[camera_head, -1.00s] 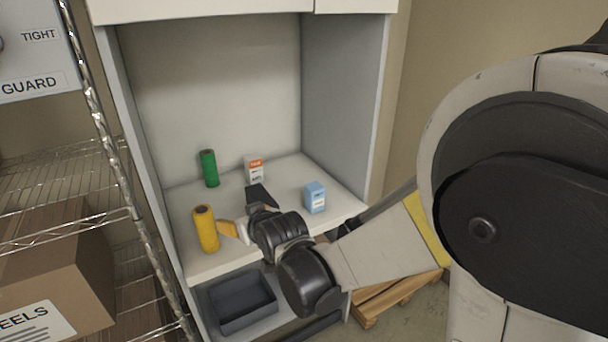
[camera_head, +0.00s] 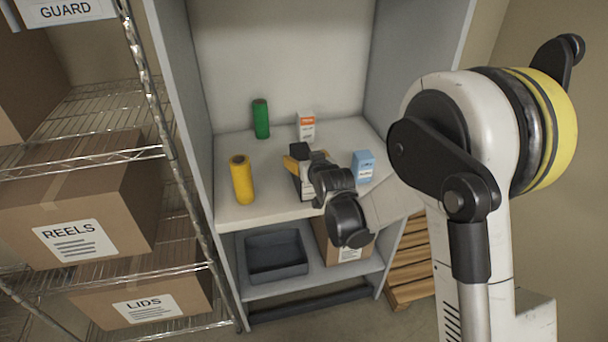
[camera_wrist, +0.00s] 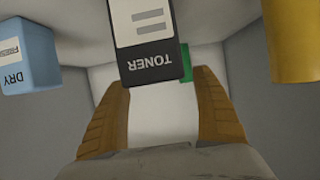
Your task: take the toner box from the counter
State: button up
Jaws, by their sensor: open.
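The toner box (camera_wrist: 152,40) is black and white with "TONER" on its black band; it appears upside down in the wrist view, just beyond my fingertips and roughly between them. In the head view my gripper (camera_head: 300,160) is over the middle of the counter. Contact with the box cannot be told.
A yellow cylinder (camera_head: 242,180) stands left, a green cylinder (camera_head: 261,119) back left, an orange-and-white box (camera_head: 306,126) behind, and a blue box (camera_head: 363,166) right. Cabinet walls enclose the counter's sides and back. A grey tray (camera_head: 276,258) sits on the shelf below. A wire rack (camera_head: 180,150) stands left.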

jog(key=shift+x, duration=1.25)
jog(key=shift+d, duration=0.1)
jog(key=shift+c, duration=0.2)
jog(key=c, duration=1.4)
jog(key=shift+c, duration=0.2)
